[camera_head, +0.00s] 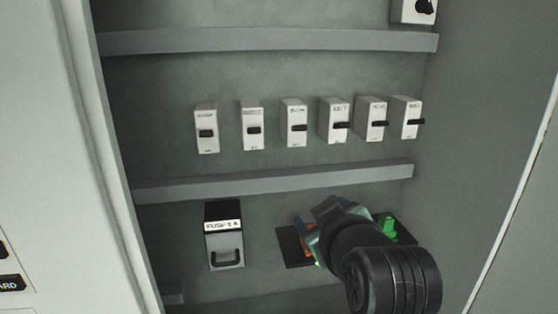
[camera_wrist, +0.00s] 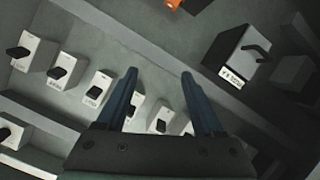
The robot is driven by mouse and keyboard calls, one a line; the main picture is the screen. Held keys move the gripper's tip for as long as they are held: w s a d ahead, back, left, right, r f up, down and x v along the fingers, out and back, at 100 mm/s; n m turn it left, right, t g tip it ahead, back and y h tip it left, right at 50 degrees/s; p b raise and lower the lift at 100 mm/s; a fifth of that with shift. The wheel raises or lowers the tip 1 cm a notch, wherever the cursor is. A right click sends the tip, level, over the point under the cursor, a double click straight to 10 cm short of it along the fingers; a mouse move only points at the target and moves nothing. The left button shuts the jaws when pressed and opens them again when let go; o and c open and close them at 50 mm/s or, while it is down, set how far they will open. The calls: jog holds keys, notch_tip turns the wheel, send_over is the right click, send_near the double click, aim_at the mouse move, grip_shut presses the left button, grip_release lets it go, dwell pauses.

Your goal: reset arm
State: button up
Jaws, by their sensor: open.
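My gripper (camera_wrist: 158,90) shows in the wrist view with its two dark blue fingers apart and nothing between them. In the head view my dark arm comes in from the lower right and ends in front of the cabinet's lower bay, where its tip is partly hidden by the arm itself. A row of white breakers (camera_head: 294,123) with black levers is fixed to the back wall above; several of them (camera_wrist: 103,85) show behind and beside the fingers in the wrist view. The gripper is apart from them.
A fuse box (camera_head: 225,245) with a black handle hangs left of my arm; it also shows in the wrist view (camera_wrist: 240,55). Behind my arm is a dark panel (camera_head: 291,247) with orange and green parts (camera_head: 387,225). Grey rails (camera_head: 270,183) and cabinet side walls bound the space.

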jog(key=s+a+r+m+t, duration=0.2)
jog(key=s+a+r+t, duration=0.15)
jog(key=r, duration=0.55)
jog(key=s+a+r+m+t, duration=0.1)
jog(key=s+a+r+t, duration=0.3)
jog(key=r, duration=0.6)
jog(key=s+d+r+m+t+h, duration=0.1)
jog(key=s+r+m+t, duration=0.3)
jog(key=s+r, duration=0.5)
jog(key=shift+s+r+t+h, duration=0.3)
jog(key=shift+s+t, duration=0.55)
jog(key=shift+t, duration=0.3)
